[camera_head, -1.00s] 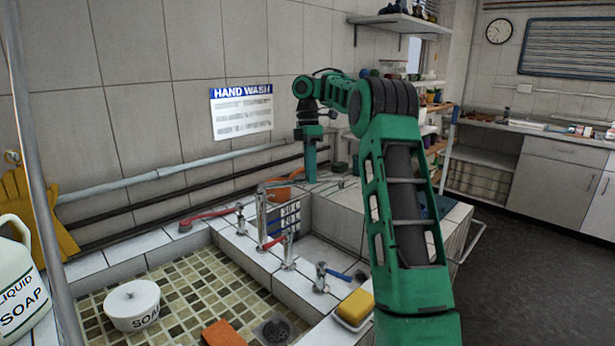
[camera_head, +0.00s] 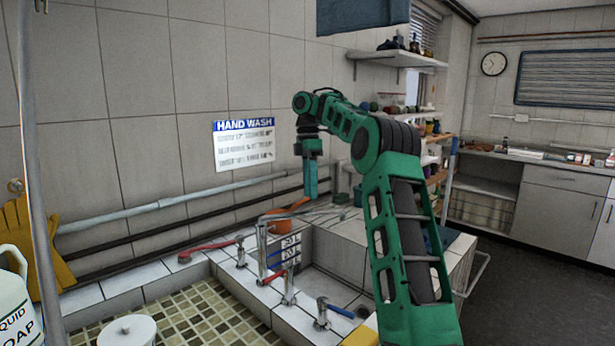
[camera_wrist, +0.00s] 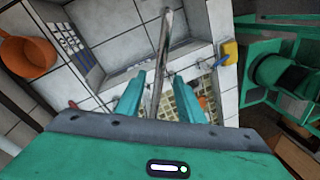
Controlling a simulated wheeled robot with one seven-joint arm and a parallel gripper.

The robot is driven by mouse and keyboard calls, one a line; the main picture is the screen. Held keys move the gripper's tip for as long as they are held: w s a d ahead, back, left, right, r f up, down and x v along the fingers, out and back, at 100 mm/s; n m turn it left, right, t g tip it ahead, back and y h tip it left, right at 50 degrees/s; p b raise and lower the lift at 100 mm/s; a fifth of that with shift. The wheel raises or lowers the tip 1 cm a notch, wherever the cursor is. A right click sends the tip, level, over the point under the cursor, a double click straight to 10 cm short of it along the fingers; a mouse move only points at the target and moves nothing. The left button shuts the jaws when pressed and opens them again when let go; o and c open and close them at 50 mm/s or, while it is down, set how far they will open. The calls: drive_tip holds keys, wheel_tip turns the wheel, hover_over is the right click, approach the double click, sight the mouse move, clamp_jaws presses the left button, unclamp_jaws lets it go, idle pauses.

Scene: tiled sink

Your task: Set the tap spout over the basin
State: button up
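The tap (camera_head: 262,245) stands on the tiled ledge between two basins, with an upright metal pipe and a thin spout bent off its top. In the wrist view the metal spout (camera_wrist: 162,55) runs lengthwise between my fingers. My gripper (camera_head: 311,195) points down behind the tap. In the wrist view its teal fingers (camera_wrist: 160,90) are apart, on either side of the spout, and contact cannot be made out. The mosaic-floored basin (camera_head: 195,312) lies front left. A smaller white-tiled basin (camera_head: 335,288) lies right of the tap.
Red (camera_head: 208,250) and blue (camera_head: 338,310) tap levers stick out near the tap. An orange pot (camera_wrist: 28,55) is close by on the counter. Pipes (camera_head: 150,208) run along the wall.

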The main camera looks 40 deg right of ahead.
drive_tip(key=shift+w+d+r, duration=0.1)
drive_tip(key=shift+w+r, duration=0.1)
drive_tip(key=shift+r, duration=0.7)
drive_tip(key=shift+w+d+r, duration=0.1)
drive_tip(key=shift+w+r, duration=0.05)
drive_tip(key=shift+r, duration=0.75)
drive_tip(key=shift+w+r, duration=0.2)
drive_tip(key=shift+r, duration=0.7)
